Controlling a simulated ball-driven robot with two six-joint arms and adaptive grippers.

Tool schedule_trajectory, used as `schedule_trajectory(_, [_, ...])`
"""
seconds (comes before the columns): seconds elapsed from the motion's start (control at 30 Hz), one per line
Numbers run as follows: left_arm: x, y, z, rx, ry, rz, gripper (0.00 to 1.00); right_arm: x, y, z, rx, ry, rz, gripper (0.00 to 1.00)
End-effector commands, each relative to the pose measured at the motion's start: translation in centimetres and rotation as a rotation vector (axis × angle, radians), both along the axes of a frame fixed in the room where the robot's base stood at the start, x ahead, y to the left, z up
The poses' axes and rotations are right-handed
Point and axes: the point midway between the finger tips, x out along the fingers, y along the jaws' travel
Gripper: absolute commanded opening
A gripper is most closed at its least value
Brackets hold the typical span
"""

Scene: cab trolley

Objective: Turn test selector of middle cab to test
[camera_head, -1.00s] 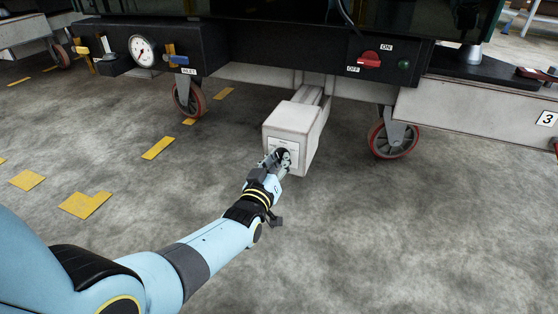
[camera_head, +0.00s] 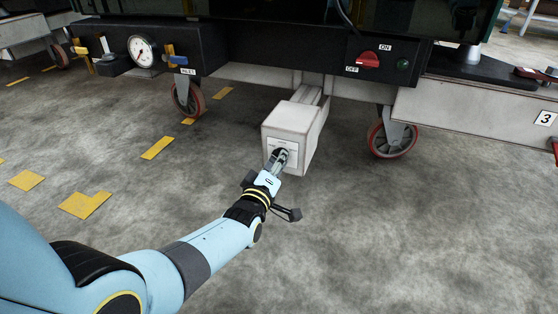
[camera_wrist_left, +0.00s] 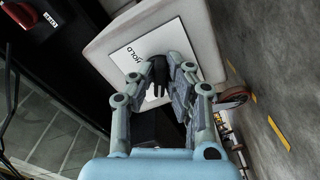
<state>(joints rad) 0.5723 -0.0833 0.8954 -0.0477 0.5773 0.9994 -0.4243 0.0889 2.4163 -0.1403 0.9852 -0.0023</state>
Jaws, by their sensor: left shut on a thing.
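The test selector is a black knob (camera_wrist_left: 158,72) on a white label plate (camera_wrist_left: 126,58) on the front of a pale box (camera_head: 291,117) under the cab. My left gripper (camera_head: 279,157) is at the front of this box. In the left wrist view its two fingers (camera_wrist_left: 165,82) are shut on the black knob from both sides. Part of a word, seemingly "HOLD", shows on the plate beside the knob. The fingers hide much of the knob and the rest of the plate, so I cannot tell where it points. My right gripper is not in view.
A black panel above carries a red ON/OFF switch (camera_head: 368,60) and a green button (camera_head: 403,64). A gauge (camera_head: 141,51) and valves are at the left. Castor wheels (camera_head: 393,138) stand on both sides of the box. The floor in front is clear.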

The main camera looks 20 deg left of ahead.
Motion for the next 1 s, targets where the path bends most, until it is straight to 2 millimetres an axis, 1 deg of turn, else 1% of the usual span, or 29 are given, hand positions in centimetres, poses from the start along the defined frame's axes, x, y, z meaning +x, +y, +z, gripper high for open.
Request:
schedule_trajectory(0.5, [-0.15,-0.02,-0.23,-0.023,0.006,0.001,0.00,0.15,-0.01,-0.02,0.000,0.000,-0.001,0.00])
schedule_trajectory(0.53, [-0.15,-0.02,-0.23,-0.023,0.005,0.000,0.14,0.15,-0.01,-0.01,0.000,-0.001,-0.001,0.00])
schedule_trajectory(0.7, [-0.11,-0.01,-0.17,-0.022,0.004,0.000,0.35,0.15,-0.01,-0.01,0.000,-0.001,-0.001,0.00])
schedule_trajectory(0.93, [-0.07,-0.01,-0.08,-0.021,0.002,0.000,0.35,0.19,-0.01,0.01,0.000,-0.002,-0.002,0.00])
schedule_trajectory(1.0, [-0.34,0.00,-0.10,-0.020,0.003,0.000,0.35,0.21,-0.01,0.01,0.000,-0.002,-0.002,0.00])
